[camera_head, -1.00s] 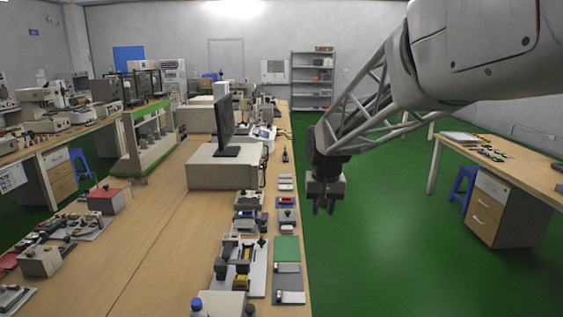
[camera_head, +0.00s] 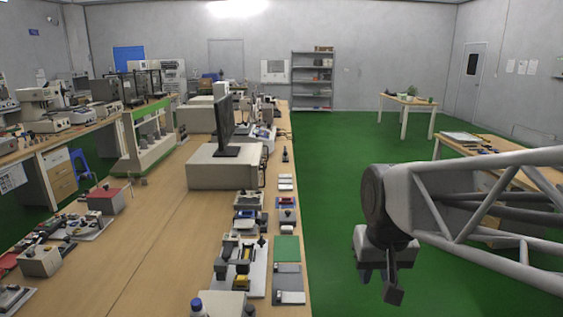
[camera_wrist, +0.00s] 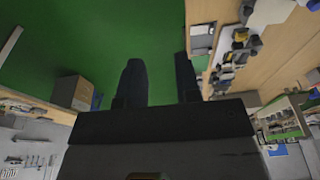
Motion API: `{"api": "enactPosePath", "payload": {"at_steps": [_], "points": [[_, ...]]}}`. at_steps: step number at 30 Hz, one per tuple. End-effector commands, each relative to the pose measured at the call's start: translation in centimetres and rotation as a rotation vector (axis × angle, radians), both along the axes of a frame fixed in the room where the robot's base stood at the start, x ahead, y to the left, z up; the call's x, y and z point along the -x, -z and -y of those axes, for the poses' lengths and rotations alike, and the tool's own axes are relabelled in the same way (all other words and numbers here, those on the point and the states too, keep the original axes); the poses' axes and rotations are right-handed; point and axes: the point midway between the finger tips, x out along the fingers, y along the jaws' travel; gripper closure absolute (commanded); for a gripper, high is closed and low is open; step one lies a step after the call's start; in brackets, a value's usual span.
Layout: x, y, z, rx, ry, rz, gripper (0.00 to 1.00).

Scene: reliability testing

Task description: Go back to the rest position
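My gripper (camera_head: 385,275) hangs at the lower right of the head view, over the green floor and to the right of the long wooden bench (camera_head: 150,235). In the wrist view its two dark fingers (camera_wrist: 160,80) stand apart with green floor showing between them. Nothing is held between them. My lattice arm link runs in from the right edge of the head view.
The bench's right edge carries test fixtures (camera_head: 240,265), a green pad (camera_head: 287,249) and a monitor (camera_head: 225,125) on a beige box. A second wooden table (camera_head: 470,150) stands behind my arm on the right. Open green floor (camera_head: 345,190) lies between.

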Motion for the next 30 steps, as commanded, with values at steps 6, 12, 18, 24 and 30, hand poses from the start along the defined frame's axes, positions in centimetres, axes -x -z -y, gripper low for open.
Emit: {"api": "enactPosePath", "payload": {"at_steps": [6, 12, 18, 24, 30], "points": [[5.4, 1.4, 0.8, 0.004, 0.003, 0.017, 0.69], [8.9, 2.6, 1.3, 0.007, 0.003, 0.028, 0.69], [10.3, 3.3, 1.4, 0.008, 0.004, 0.031, 0.69], [10.4, 3.3, 1.4, 0.008, 0.004, 0.032, 0.69], [10.4, 3.3, 1.4, 0.008, 0.004, 0.032, 0.69]]}}
